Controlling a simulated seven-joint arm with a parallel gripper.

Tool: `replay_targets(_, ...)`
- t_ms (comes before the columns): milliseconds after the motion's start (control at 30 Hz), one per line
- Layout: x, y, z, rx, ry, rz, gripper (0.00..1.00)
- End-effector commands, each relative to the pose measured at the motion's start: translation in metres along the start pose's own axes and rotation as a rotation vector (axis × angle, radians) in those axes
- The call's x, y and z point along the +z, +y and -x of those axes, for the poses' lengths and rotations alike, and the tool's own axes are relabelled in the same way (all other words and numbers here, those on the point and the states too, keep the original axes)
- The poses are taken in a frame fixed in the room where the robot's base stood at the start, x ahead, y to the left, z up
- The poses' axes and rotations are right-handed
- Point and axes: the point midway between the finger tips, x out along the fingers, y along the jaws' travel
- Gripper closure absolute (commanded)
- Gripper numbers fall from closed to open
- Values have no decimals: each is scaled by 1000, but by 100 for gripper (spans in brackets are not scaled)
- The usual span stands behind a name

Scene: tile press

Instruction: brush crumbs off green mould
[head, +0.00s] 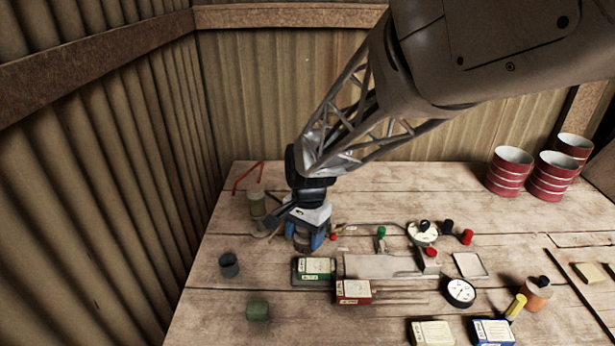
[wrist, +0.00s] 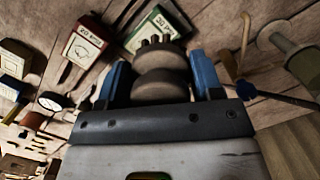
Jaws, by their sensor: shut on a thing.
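My gripper (head: 309,238) has its blue fingers closed around a round grey-brown tool (wrist: 160,82). The tool has a stepped, rounded body with short dark tufts or pegs at its far end; I cannot tell for certain that it is a brush. In the head view the fingers hide most of it. A green block with a pale label (head: 314,266), which may be the green mould, lies just in front of my gripper. It also shows beyond the tool in the wrist view (wrist: 158,28), apparently apart from it. Crumbs are too small to make out.
A red labelled block (head: 353,291) lies in front of the green one. A dial gauge (head: 460,291) lies right. The front-left tabletop is mostly clear.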

Motion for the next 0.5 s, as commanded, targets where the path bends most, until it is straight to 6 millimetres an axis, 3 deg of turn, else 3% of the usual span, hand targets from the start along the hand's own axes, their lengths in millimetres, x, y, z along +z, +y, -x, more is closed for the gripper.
replay_targets(500,-6,0,-47,1,-1,-1,59)
